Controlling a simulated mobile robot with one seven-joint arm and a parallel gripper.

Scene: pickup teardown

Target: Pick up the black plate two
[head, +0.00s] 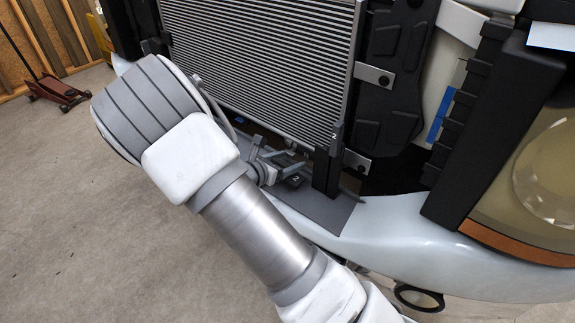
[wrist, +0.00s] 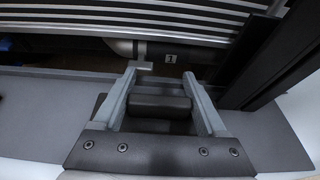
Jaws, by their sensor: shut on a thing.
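The black plate two (head: 294,181) is a small dark piece with a white "2" on it, low in front of the radiator in the head view. My gripper (head: 283,166) is at this piece, by the foot of the radiator. In the wrist view a black block (wrist: 160,104) sits between the two grey fingers of my gripper (wrist: 161,76), and they are shut on it. Its label does not show there. The arm hides part of the area to the left in the head view.
The finned radiator (head: 265,60) rises behind the gripper. The pale bumper (head: 420,235) is in front. Open floor (head: 90,220) lies left.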

